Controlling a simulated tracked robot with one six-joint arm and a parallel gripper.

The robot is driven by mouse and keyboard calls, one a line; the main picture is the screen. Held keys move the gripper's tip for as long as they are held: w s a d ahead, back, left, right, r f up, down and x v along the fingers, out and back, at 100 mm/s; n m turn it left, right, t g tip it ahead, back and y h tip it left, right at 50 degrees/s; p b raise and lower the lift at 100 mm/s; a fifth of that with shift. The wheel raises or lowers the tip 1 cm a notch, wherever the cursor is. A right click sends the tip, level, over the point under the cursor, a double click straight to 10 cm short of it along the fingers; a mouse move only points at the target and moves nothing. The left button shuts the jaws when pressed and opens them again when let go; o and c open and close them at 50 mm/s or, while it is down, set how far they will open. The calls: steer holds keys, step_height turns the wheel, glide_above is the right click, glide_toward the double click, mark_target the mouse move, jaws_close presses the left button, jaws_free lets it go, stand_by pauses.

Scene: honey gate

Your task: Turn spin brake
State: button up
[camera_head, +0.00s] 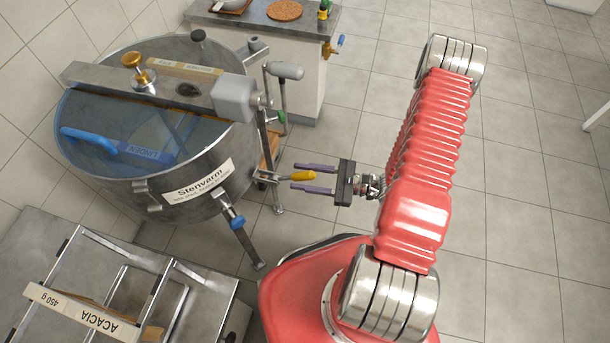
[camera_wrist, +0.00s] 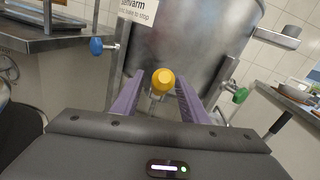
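The spin brake appears to be the lever with a yellow handle (camera_head: 301,176) on the right side of the steel drum (camera_head: 215,160). Its rounded yellow end (camera_wrist: 163,80) faces the wrist camera. My gripper (camera_head: 295,177) is open, with its two purple fingers pointing left toward the drum. In both views the yellow handle shows between the fingers, with a gap on each side in the wrist view. The fingers do not appear to touch it. A white label reading "Stenvarm" (camera_head: 198,182) is on the drum wall.
A blue-handled valve (camera_head: 237,221) is low on the drum's front, and a green knob (camera_head: 281,117) is behind the lever. A grey-gripped crank (camera_head: 285,71) rises above it. A metal rack (camera_head: 90,284) stands front left, a counter (camera_head: 257,20) at the back. The floor at right is clear.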

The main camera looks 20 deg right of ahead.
jaws_close()
stand_by(0.3)
